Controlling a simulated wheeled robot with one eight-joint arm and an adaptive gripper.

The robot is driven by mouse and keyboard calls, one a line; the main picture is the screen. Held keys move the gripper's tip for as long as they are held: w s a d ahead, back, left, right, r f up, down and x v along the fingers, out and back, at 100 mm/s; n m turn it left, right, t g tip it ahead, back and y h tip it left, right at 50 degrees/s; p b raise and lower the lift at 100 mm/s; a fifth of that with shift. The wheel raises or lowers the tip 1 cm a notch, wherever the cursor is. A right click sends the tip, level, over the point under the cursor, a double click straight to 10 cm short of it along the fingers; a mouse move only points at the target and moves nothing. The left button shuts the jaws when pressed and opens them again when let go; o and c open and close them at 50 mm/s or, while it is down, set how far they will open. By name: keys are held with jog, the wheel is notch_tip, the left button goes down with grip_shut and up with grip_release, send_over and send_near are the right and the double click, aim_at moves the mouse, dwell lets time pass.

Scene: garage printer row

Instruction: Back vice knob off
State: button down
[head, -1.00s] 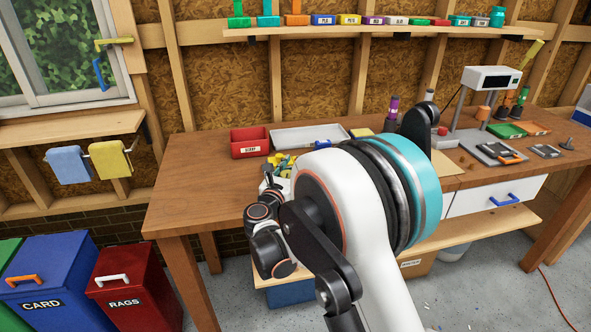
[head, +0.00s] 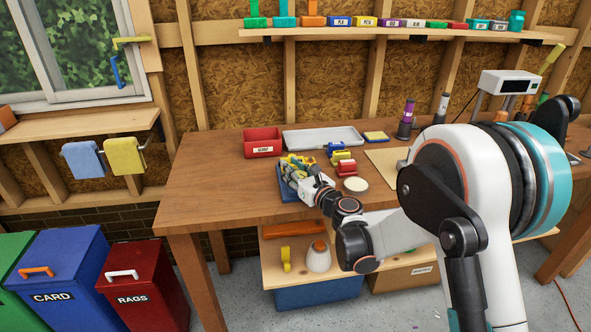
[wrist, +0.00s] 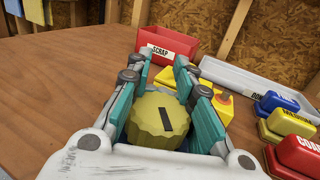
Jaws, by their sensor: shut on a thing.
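A ribbed yellow knob (wrist: 158,118) with a black bar mark on its face sits between the teal fingers of my gripper (wrist: 165,98) in the wrist view. The fingers are shut on its sides. In the head view my gripper (head: 300,168) is low over the bench's front left part, among yellow and grey parts beside a blue piece (head: 288,187). The vice body is mostly hidden by the knob and fingers. A yellow part with an orange spot (wrist: 225,99) shows just behind the right finger.
A red SCRAP bin (wrist: 168,45) stands behind, with a pale grey tray (head: 322,137) to its right. Blue, yellow and red labelled blocks (wrist: 290,124) stand close on the right. A white disc (head: 356,184) lies nearby. The bench's left part (head: 215,175) is clear.

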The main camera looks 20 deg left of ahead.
jog(key=n+g+y, duration=0.1)
jog(key=n+g, duration=0.1)
jog(key=s+n+g+y, duration=0.1)
jog(key=g, duration=0.2)
jog(key=n+g+y, duration=0.1)
jog(key=n+g, duration=0.1)
jog(key=g, duration=0.1)
jog(key=shift+s+a+f+n, duration=0.1)
jog(key=shift+s+a+n, duration=0.2)
jog(key=shift+s, duration=0.05)
jog(key=shift+s+n+g+p, duration=0.1)
jog(key=shift+s+n+g, duration=0.15)
jog(key=shift+n+g, duration=0.6)
jog(key=shift+s+n+g+p, duration=0.2)
jog(key=shift+n+g, duration=0.3)
jog(key=shift+g, duration=0.8)
jog(key=shift+s+n+g+p, duration=0.1)
jog(key=shift+s+n+g, duration=0.2)
jog(key=shift+n+g, duration=0.55)
jog(key=shift+g, duration=0.5)
jog(key=c, duration=1.3)
grip_release()
jog(key=shift+c, duration=0.2)
jog(key=shift+d, duration=0.1)
jog(key=v, duration=1.2)
jog(key=shift+r, duration=0.25)
